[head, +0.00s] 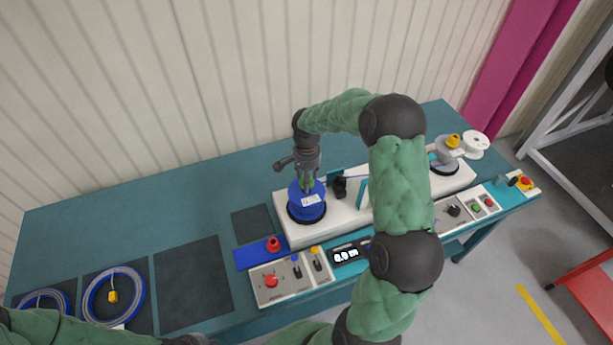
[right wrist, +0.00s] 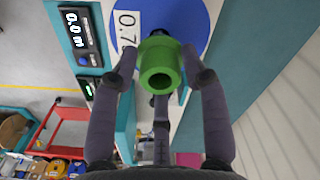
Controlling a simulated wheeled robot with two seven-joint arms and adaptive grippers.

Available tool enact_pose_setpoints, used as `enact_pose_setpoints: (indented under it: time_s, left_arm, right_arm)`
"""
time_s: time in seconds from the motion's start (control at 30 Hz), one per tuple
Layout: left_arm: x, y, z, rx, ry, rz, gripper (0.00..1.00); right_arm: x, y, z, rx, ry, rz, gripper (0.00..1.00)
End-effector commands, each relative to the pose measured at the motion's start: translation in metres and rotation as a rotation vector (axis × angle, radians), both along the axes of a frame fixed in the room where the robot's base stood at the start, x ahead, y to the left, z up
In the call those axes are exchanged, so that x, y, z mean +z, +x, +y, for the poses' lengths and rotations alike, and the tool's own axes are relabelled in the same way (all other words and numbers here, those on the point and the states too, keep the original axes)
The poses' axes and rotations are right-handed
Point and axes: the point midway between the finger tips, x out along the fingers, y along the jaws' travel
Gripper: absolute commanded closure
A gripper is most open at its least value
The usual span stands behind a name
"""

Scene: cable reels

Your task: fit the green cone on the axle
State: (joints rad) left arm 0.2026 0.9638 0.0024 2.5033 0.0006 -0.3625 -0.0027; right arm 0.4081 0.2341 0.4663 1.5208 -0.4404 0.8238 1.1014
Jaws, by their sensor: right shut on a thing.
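My right gripper (head: 308,183) is over the blue reel (head: 307,203) at the left end of the white machine (head: 345,220). It is shut on the green cone (right wrist: 160,66), a hollow green piece seen between the dark fingers in the right wrist view. The blue reel, with its white label, shows behind the cone there (right wrist: 195,22).
A red cone (head: 273,243) sits on a blue mat (head: 250,256) left of the machine. A yellow cone (head: 453,140) is at the right end. Cable coils (head: 137,291) lie at lower left. Control panels (head: 271,284) line the front. The table's back left is clear.

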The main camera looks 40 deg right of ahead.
Motion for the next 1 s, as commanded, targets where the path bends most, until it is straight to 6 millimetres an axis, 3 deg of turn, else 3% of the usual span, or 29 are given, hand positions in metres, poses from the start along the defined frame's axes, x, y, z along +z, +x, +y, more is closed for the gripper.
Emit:
enact_pose_setpoints:
  time_s: [1.0]
  left_arm:
    - [-0.016, 0.000, 0.000, 0.000, 0.000, 0.000, 1.00]
  right_arm:
    - [-0.019, 0.000, 0.000, 0.000, 0.000, -0.001, 0.87]
